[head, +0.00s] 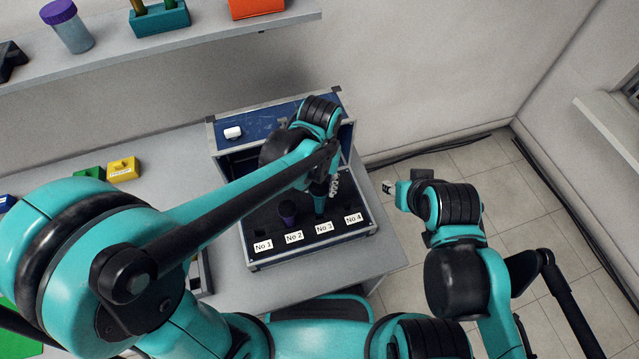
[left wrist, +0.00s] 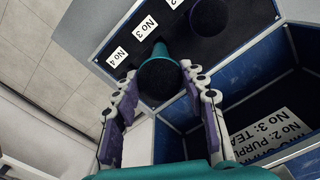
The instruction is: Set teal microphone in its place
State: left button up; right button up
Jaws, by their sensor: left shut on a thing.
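The teal microphone (left wrist: 160,51) has a dark round head facing the left wrist camera, and its teal body points down toward the holder strip beside the No 3 label. My left gripper (left wrist: 160,88) is shut on it near the head. In the head view the teal microphone (head: 320,203) stands roughly upright at No 3, partly hidden by my left gripper (head: 331,186). I cannot tell how deep its lower end sits. A purple microphone (head: 288,211) stands in the No 2 place of the open case (head: 308,252). My right gripper (head: 393,188) is right of the case, its fingers unclear.
A printed list (left wrist: 268,134) lies in the case and names No 2 purple and No 3 teal. The No 1 and No 4 places look empty. A shelf (head: 150,50) runs above the table (head: 185,165). Yellow (head: 123,169) and green blocks stand left of the case.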

pick_arm(q)
jog(key=shift+f+b, duration=2.5)
jog(key=shift+f, duration=0.7)
jog(key=o, duration=1.2)
jog(key=shift+o, duration=0.2)
notch_tip(320, 180, up, 12)
jog(key=shift+r, duration=0.1)
